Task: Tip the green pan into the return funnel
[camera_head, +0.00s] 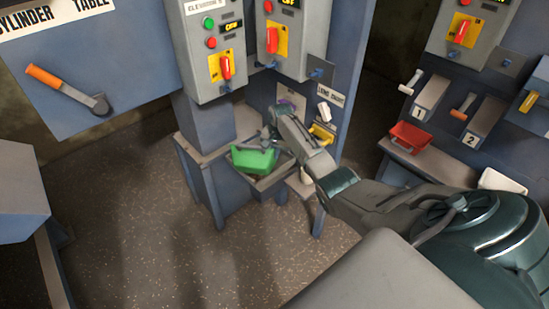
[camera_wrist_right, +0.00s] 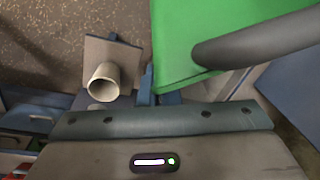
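The green pan (camera_head: 254,161) is in the middle of the head view, over or on a grey ledge at the foot of the blue machine. My right gripper (camera_head: 272,137) is at the pan's upper right edge. In the right wrist view the green pan (camera_wrist_right: 215,35) fills the upper right, with a dark grey rounded part crossing it. The grip itself is hidden, so I cannot tell whether the fingers are closed on the pan. I cannot make out the return funnel for certain; a pale open tube (camera_wrist_right: 104,82) on a plate shows in the wrist view. My left gripper is out of view.
Control boxes with red switches (camera_head: 225,67) hang above the pan. A red pan (camera_head: 410,137) stands on a ledge at the right, below numbered chutes (camera_head: 430,97). An orange-handled lever (camera_head: 65,88) is at the upper left. The speckled floor (camera_head: 140,210) is clear at left.

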